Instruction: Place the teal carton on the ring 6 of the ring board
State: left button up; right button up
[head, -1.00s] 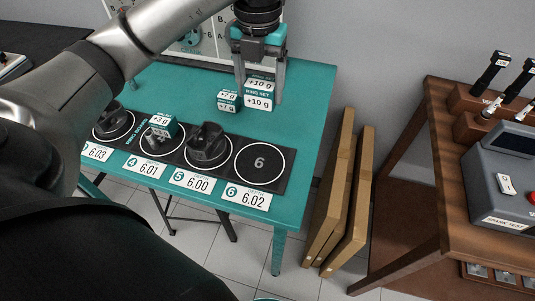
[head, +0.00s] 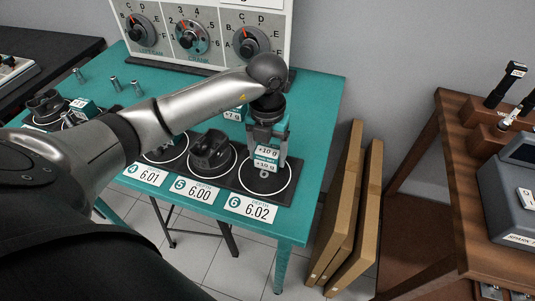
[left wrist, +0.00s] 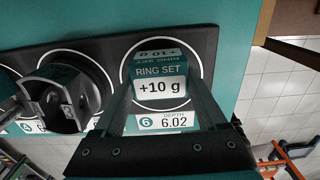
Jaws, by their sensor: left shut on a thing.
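The teal carton (head: 267,157), with white "+10 g" labels, is between the fingers of my left gripper (head: 267,150). It is over ring 6 of the ring board (head: 229,197), inside the white circle as seen from the head. In the left wrist view the carton (left wrist: 160,82) shows its "RING SET +10 g" face between the fingers (left wrist: 160,100), over the circle above the "6 DEPTH 6.02" label (left wrist: 163,122). I cannot tell whether its underside touches the board. My right gripper is not in view.
A dark piston (head: 210,150) stands on ring 5, just left of the carton. The panel with dials (head: 200,35) is at the back. Tan boards (head: 345,205) lean right of the table.

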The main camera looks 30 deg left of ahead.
aim_at(268, 152)
pick_arm(q)
jog(key=shift+f, duration=0.2)
jog(key=o, duration=1.3)
notch_tip(268, 152, up, 12)
jog(key=shift+r+p, duration=0.15)
jog(key=shift+p, duration=0.7)
